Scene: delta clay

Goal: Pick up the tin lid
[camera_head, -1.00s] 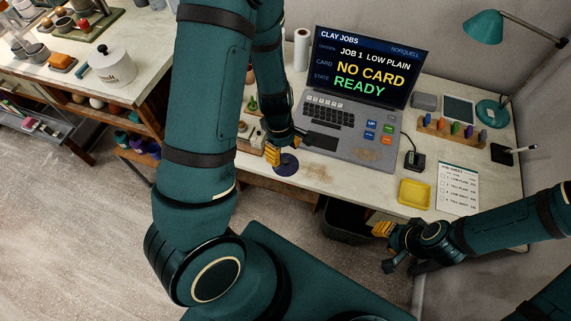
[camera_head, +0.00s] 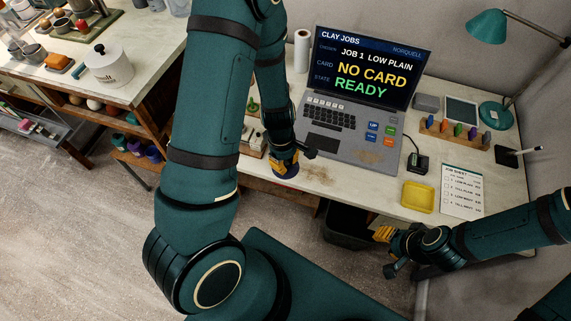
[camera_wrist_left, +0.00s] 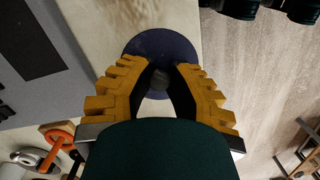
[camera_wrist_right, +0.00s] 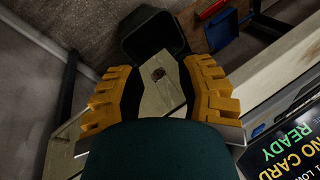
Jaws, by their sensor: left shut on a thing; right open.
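The tin lid is a round dark blue disc (camera_wrist_left: 160,42) with a dark knob (camera_wrist_left: 158,82). In the left wrist view my left gripper (camera_wrist_left: 156,72) is shut on the knob, with the disc beyond the fingertips. In the head view my left gripper (camera_head: 282,163) covers most of the lid (camera_head: 288,173), which is at the table's front edge. I cannot tell whether the lid touches the table. My right gripper (camera_head: 383,234) is open and empty in front of the table; it also shows in the right wrist view (camera_wrist_right: 160,72).
A laptop (camera_head: 340,140) stands behind the lid, its screen reading NO CARD, READY. A yellow tray (camera_head: 417,197), a job sheet (camera_head: 462,190) and a row of coloured pieces (camera_head: 454,131) are to the right. A dark bin (camera_head: 345,228) stands below the table edge.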

